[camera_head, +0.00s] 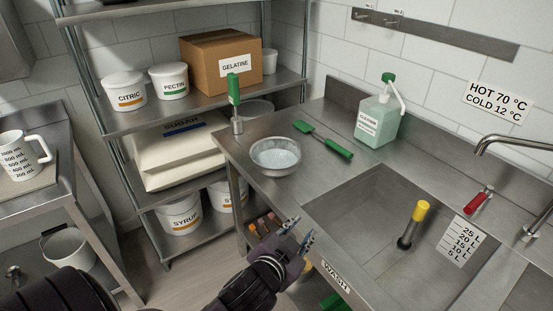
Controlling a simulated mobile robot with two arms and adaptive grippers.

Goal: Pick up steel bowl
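The steel bowl (276,157) stands upright on the steel counter, left of the sink, with something pale blue-white inside. My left gripper (299,235) is in front of the counter's front edge, below and slightly right of the bowl, and apart from it. Its two fingers are spread with a gap between them and nothing is seen in it. My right gripper is not in the picture.
On the counter (296,193) are a green-handled brush (234,104) standing upright, a green-handled scraper (323,139) and a soap bottle (379,118). The sink (375,222) holds a yellow-topped tool (414,225). A shelf rack with tubs stands at left.

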